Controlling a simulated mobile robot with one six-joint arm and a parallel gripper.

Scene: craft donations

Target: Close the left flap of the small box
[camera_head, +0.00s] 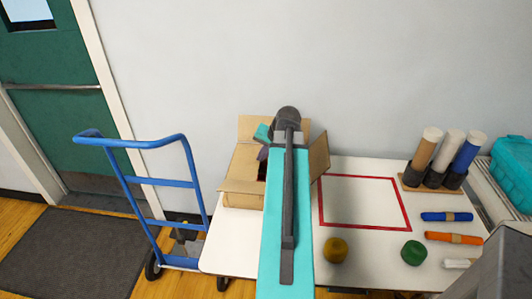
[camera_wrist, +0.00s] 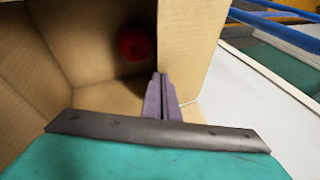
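The small cardboard box (camera_head: 242,200) stands at the left end of the white table. Its left flap (camera_head: 244,165) appears folded inward over the left part of the opening. In the wrist view a pale cardboard panel (camera_wrist: 188,45), apparently this flap, lies beside the open interior. My gripper (camera_wrist: 160,82) has its two fingers together, with nothing visible between them. Its tips are at the panel's inner edge; contact cannot be told. In the head view my arm hides much of the box and gripper. A red round object (camera_wrist: 136,43) lies inside the box.
The back flap (camera_head: 254,127) stands up and the right flap (camera_head: 319,156) leans outward. A blue hand truck (camera_head: 190,184) stands left of the table. A red square outline (camera_head: 363,228), yellow (camera_head: 335,250) and green (camera_head: 413,252) round items, and several rolls are to the right.

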